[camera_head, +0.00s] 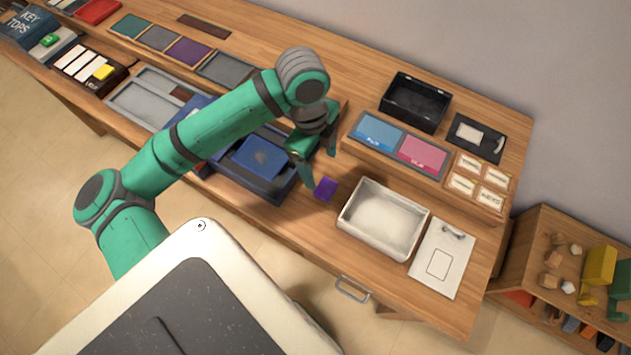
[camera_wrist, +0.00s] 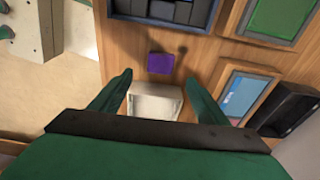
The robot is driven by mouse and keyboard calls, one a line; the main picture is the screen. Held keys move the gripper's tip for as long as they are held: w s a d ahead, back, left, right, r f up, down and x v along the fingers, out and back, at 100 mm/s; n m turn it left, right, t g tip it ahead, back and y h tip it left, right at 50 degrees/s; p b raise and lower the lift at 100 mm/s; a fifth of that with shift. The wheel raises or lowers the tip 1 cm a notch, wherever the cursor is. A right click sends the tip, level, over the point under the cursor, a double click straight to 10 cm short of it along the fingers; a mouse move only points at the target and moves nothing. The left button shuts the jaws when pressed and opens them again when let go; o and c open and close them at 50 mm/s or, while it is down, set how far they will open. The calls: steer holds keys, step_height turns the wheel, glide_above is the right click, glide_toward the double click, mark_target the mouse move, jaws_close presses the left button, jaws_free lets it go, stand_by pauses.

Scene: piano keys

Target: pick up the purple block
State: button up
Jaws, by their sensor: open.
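The purple block (camera_head: 325,189) is a small cube on the wooden table, left of the white tray in the head view. In the wrist view the purple block (camera_wrist: 160,63) lies ahead of the fingertips, roughly midway between them. My gripper (camera_head: 318,168) is above the table beside the block in the head view. In the wrist view my gripper (camera_wrist: 158,82) has its two green fingers spread wide, with nothing between them. The block looks apart from both fingers. Exact height above it is hard to tell.
The white tray (camera_head: 384,219) stands close right of the block. A dark blue tray (camera_head: 247,168) lies close on the left. A raised board with blue and pink panels (camera_head: 422,154) and a black box (camera_head: 415,101) are behind. A clipboard (camera_head: 441,259) lies at right.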

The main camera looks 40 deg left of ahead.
mark_target(326, 188)
steer(key=f, duration=0.3)
steer(key=d+f, duration=0.1)
steer(key=f, duration=0.6)
steer(key=shift+w+d+f, duration=0.15)
steer(key=shift+w+d, duration=0.1)
steer(key=shift+d, duration=0.05)
steer(key=c, duration=1.1)
